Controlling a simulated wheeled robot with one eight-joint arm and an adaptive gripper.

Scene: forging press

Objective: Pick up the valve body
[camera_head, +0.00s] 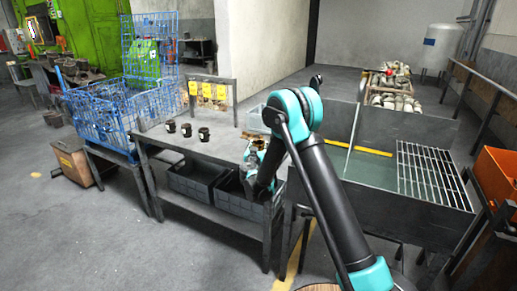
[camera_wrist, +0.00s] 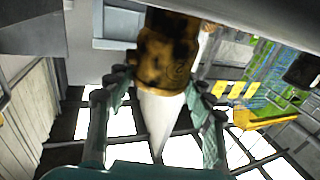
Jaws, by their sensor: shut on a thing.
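The valve body (camera_wrist: 168,48) is a brown, brass-like piece with dark stains, at the top middle of the wrist view. My gripper (camera_wrist: 160,98) has one finger on each side of its lower end and is shut on it. In the head view my gripper (camera_head: 256,158) is at the right end of the grey workbench (camera_head: 222,146). The valve body is small and partly hidden by my arm there, so its contact with the bench is unclear. A pale pointed shape shows between the fingers in the wrist view; I cannot tell what it is.
Several dark cup-like parts (camera_head: 187,129) stand on the bench's left half. Grey crates (camera_head: 195,180) sit on its lower shelf. A blue wire basket (camera_head: 105,115) stands left. A metal tank with a grate (camera_head: 430,178) stands right. The bench's middle front is clear.

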